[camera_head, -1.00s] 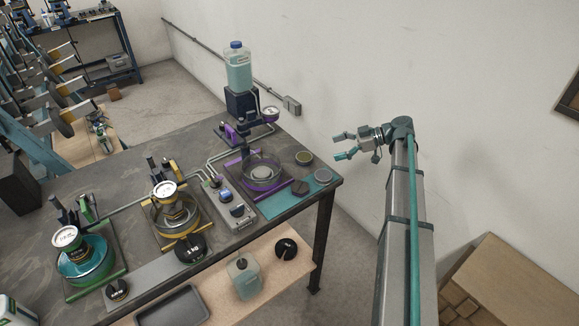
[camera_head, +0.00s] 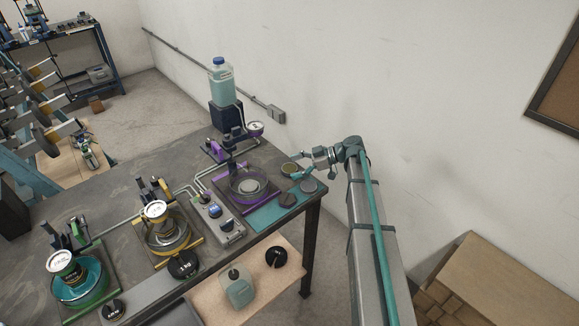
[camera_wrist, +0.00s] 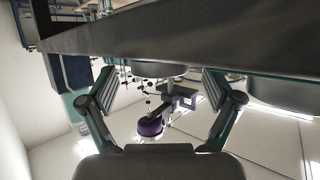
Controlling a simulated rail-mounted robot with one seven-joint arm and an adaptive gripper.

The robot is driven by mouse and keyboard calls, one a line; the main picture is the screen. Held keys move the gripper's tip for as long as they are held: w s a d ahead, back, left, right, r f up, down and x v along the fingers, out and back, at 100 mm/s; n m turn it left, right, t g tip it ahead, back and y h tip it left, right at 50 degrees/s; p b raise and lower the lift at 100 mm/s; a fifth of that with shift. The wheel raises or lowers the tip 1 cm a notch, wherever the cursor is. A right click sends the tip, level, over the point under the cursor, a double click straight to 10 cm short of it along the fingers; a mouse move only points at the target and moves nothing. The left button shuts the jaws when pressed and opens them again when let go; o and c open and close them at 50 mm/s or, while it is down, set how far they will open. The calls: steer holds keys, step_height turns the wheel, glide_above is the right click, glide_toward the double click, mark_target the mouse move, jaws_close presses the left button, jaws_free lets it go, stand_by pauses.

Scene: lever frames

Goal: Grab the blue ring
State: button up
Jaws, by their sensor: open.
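No ring shows as clearly blue. A grey-blue round piece (camera_head: 309,186) lies on the teal mat (camera_head: 266,217) at the table's right corner, and a greenish ring-like piece (camera_head: 289,168) lies behind it. A dark disc (camera_head: 287,199) is nearer the front. My gripper (camera_head: 300,167) is open and empty beside these pieces, its fingers pointing left. In the wrist view my open gripper (camera_wrist: 160,83) has a pale round piece (camera_wrist: 158,69) between its fingers in the picture; I cannot tell which piece it is or whether it touches.
A purple-framed round basin (camera_head: 249,187) with a press stands left of the mat. A bottle (camera_head: 221,82) on a dark stand is behind it. Yellow (camera_head: 168,239) and green (camera_head: 82,281) stations are further left.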

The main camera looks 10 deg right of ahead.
steer(key=shift+w+a+f, duration=0.1)
steer(key=shift+a+f, duration=0.05)
steer(key=shift+a, duration=0.35)
steer(key=shift+c, duration=0.3)
steer(key=c, duration=1.3)
